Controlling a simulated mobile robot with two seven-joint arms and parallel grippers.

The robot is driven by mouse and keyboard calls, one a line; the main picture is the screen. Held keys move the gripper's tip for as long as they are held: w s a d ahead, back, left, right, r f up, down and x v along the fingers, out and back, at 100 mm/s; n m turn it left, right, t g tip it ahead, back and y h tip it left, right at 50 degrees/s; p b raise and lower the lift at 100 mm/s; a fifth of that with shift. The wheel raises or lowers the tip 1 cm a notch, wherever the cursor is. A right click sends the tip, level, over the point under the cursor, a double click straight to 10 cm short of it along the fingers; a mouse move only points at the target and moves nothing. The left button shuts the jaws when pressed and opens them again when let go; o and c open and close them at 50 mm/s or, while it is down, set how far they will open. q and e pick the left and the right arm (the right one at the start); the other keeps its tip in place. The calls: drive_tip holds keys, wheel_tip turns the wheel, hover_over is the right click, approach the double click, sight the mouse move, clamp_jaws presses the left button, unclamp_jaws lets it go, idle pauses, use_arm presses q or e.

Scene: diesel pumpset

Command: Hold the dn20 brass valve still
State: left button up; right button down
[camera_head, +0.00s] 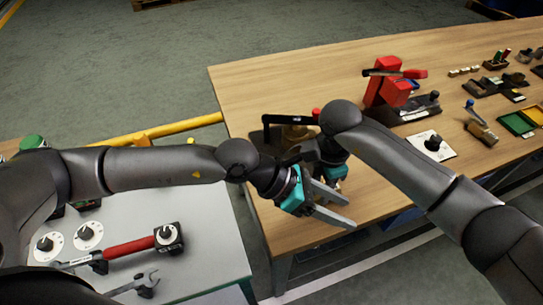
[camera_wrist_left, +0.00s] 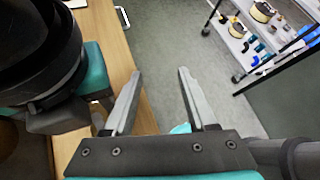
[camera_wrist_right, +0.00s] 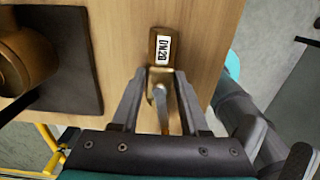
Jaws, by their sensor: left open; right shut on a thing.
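The DN20 brass valve (camera_wrist_right: 160,75), with its white "DN20" label and a grey lever, is between the fingers of my right gripper (camera_wrist_right: 162,80) in the right wrist view. The right gripper is shut on it, above or at the wooden table top near its edge. In the head view the valve is hidden behind my arms. My left gripper (camera_head: 335,206) is open and empty in front of the right one, by the table's front edge. In the left wrist view its fingers (camera_wrist_left: 155,75) stand apart with only floor and table edge behind them.
A brass fitting on a dark plate (camera_wrist_right: 70,60) sits left of the valve. A grey bench (camera_head: 215,235) holds a red-handled tool (camera_head: 128,247).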

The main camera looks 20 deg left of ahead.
use_arm(q)
drive_tip(key=w+a+r+m+g+y, duration=0.1)
drive_tip(key=a+r+m+y, duration=0.1)
drive_tip(key=a, duration=0.5)
drive_tip(key=w+a+r+m+y, duration=0.2)
drive_tip(key=a+r+y, duration=0.1)
drive_tip(key=a+y, duration=0.2)
drive_tip(key=shift+w+a+r+m+g, duration=0.15)
drive_tip(key=shift+a+r+m+g, duration=0.2)
drive_tip(key=shift+a, duration=0.5)
drive_tip(key=shift+c, duration=0.2)
